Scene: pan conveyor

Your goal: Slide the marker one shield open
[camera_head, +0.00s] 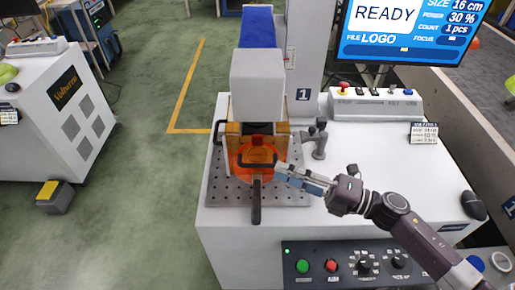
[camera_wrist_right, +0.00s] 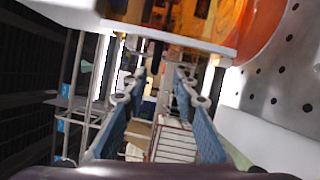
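The marker one machine stands at the middle of the head view, with a "1" label (camera_head: 303,95) on its column. Its amber shield (camera_head: 238,141) is around the space under the white marking head (camera_head: 258,85). A black bar handle (camera_head: 252,164) shows at the shield's front. My right gripper (camera_head: 278,171) is close to the right end of this handle; I cannot tell if it touches. In the wrist view its blue fingers (camera_wrist_right: 160,92) are apart with nothing clearly between them. An orange pan (camera_head: 240,172) with a dark handle (camera_head: 256,205) lies below. My left gripper is out of view.
The pan rests on a perforated plate (camera_head: 217,183). A dark lever-like fixture (camera_head: 319,143) stands right of the shield. A control box (camera_head: 375,103) and a screen reading READY (camera_head: 410,30) are behind. A mouse (camera_head: 473,205) is at right.

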